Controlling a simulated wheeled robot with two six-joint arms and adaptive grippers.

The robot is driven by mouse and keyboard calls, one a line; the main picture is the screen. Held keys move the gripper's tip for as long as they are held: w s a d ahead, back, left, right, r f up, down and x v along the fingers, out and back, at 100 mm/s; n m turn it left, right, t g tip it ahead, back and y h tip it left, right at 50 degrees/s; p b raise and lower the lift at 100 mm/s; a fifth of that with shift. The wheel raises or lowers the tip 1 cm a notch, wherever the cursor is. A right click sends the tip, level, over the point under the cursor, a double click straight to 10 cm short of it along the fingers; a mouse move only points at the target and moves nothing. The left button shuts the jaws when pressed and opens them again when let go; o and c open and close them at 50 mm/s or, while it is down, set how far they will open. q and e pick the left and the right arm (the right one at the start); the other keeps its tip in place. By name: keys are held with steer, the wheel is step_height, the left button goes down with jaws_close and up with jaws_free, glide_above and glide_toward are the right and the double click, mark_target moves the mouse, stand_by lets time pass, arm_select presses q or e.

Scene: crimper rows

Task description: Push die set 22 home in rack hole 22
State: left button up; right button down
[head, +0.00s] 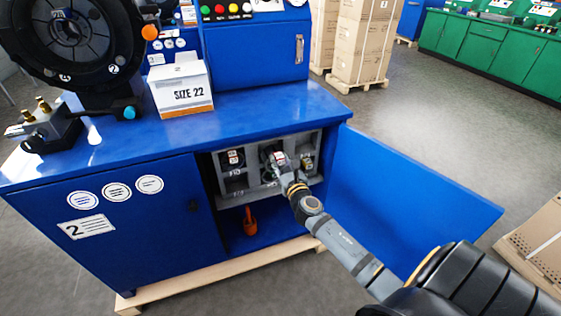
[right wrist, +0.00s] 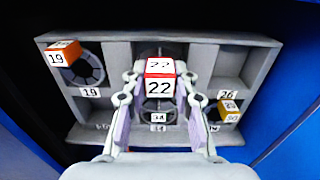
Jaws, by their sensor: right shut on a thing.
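My right gripper (right wrist: 160,72) is shut on die set 22 (right wrist: 159,88), a block with a red band and white faces marked 22. The gripper reaches into the open cabinet in the head view (head: 281,163). The die set is at the middle column of the grey rack (right wrist: 244,42). The gripper fingers flank it and hide part of the hole behind, so I cannot tell how deep it sits. The rack also shows in the head view (head: 226,196). My left gripper is not in view.
An orange-topped die set 19 (right wrist: 64,53) is at the rack's left, and a yellow-topped one (right wrist: 229,107) at its right. The open blue door (head: 410,205) is right of my arm. An orange tool (head: 250,222) stands below the rack. A SIZE 22 box (head: 183,92) is on the bench.

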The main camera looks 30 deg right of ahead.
mark_target(275, 149)
steer(key=shift+w+d+r, duration=0.1)
steer(key=shift+w+r, duration=0.05)
steer(key=shift+w, duration=0.45)
steer(key=shift+w+d+r, duration=0.1)
steer(key=shift+w+r, duration=0.05)
steer(key=shift+w, duration=0.4)
steer(key=shift+x, duration=2.15)
steer(key=c, duration=1.1)
jaws_free()
steer(key=shift+s, duration=0.15)
steer(key=shift+o, duration=0.6)
steer(key=shift+f, duration=0.15)
steer(key=shift+s+f, duration=0.1)
steer(key=shift+f, duration=0.2)
steer(key=v, duration=1.1)
steer(key=shift+s+a+r, duration=0.1)
steer(key=shift+s+r, duration=0.15)
steer(key=shift+s, duration=0.15)
